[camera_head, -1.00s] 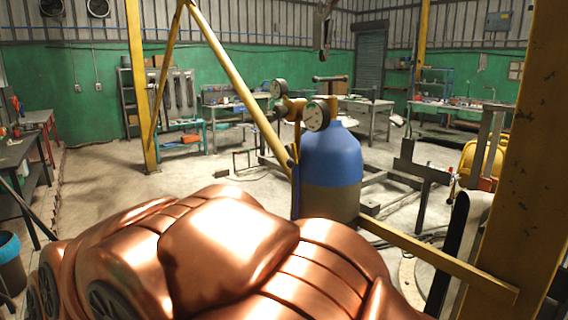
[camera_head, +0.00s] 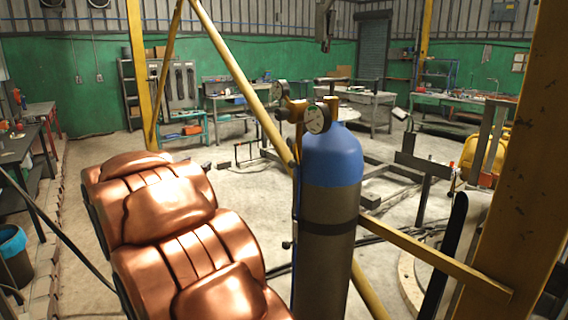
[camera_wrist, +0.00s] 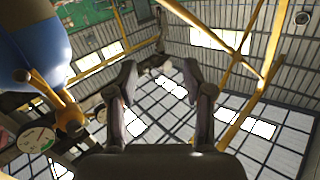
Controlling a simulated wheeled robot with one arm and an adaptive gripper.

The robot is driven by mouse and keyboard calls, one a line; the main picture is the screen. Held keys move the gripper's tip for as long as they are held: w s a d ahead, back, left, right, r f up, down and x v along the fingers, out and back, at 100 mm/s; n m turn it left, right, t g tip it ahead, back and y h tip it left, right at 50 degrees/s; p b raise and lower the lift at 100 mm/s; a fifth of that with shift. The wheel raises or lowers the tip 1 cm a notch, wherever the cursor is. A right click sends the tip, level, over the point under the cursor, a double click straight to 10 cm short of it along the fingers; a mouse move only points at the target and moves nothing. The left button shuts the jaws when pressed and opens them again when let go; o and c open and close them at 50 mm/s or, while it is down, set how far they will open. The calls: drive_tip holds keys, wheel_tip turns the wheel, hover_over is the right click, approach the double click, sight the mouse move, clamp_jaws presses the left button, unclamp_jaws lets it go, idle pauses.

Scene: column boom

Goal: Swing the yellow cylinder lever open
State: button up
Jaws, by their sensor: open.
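A tall gas cylinder (camera_head: 331,165) with a blue top and grey body stands upright right of centre in the head view. Yellow valve fittings (camera_head: 297,104) with two round gauges sit at its top, under a dark T-shaped bar. In the wrist view the blue cylinder top (camera_wrist: 32,42) is at the upper left, with a yellow bar and fitting (camera_wrist: 66,112) beside a gauge. I cannot tell for sure which yellow part is the lever. My gripper (camera_wrist: 158,72) is open and empty, with the yellow fitting left of its fingers. The head view does not show my gripper.
A yellow post (camera_head: 518,160) stands at the right, with a yellow beam (camera_head: 435,255) running from it behind the cylinder. A slanted yellow pole (camera_head: 235,75) passes left of the gauges. Workbenches line the green wall.

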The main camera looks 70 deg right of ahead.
drive_tip(key=s+d+m+g, duration=0.45)
drive_tip(key=s+g, duration=0.25)
drive_tip(key=s, duration=0.2)
drive_tip(key=m+g+y, duration=0.1)
drive_tip(key=m+g, duration=0.1)
drive_tip(key=g, duration=0.4)
approach(289, 165)
drive_tip(key=x, duration=0.2)
drive_tip(key=p+x, duration=0.2)
drive_tip(key=x, duration=0.3)
drive_tip(key=shift+s+r, duration=0.1)
drive_tip(key=shift+s, duration=0.05)
drive_tip(key=shift+p+x, duration=0.5)
drive_tip(key=shift+x, duration=0.75)
drive_tip(key=shift+d, duration=0.1)
drive_tip(key=shift+c, duration=0.4)
clamp_jaws()
